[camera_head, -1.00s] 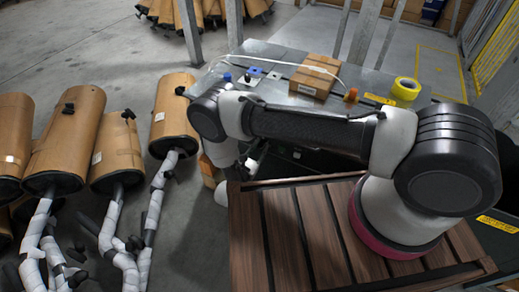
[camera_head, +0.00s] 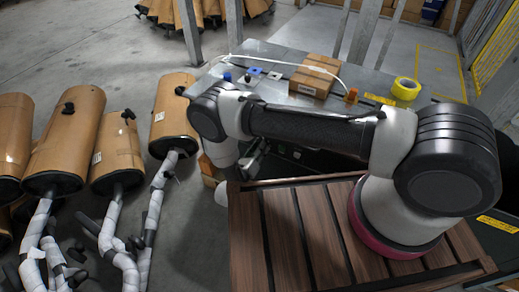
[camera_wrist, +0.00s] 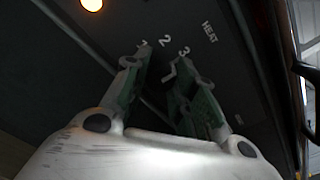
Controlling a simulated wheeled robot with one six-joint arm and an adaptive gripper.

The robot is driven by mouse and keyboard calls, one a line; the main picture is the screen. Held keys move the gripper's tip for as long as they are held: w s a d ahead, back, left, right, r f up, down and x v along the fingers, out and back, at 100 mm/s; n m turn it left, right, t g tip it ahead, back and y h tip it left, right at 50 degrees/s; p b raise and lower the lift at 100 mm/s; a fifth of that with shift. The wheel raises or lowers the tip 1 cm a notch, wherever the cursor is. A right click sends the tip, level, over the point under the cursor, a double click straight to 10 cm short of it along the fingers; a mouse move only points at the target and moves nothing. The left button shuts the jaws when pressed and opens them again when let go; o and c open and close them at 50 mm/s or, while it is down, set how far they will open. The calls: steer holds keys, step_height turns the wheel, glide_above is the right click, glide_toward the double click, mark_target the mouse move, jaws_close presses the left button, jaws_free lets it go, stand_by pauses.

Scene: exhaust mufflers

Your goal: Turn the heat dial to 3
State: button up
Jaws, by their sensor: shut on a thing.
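The heat dial (camera_wrist: 168,77) is small and dark in the wrist view, on a dark panel (camera_wrist: 215,75) below the white marks 1, 2, 3 and the word HEAT. My gripper (camera_wrist: 163,72) has one finger on each side of the dial and is shut on it. The fingers hide most of the dial, so I cannot tell for sure which number it points to. In the head view my gripper (camera_head: 252,160) is low beside the table, partly hidden by my arm, and the dial is not visible there.
An orange light (camera_wrist: 92,4) glows on the panel.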

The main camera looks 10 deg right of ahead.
steer(key=shift+s+f+n, duration=0.1)
steer(key=shift+f+n, duration=0.05)
steer(key=shift+n, duration=0.25)
steer(key=o, duration=1)
steer(key=shift+o, duration=0.2)
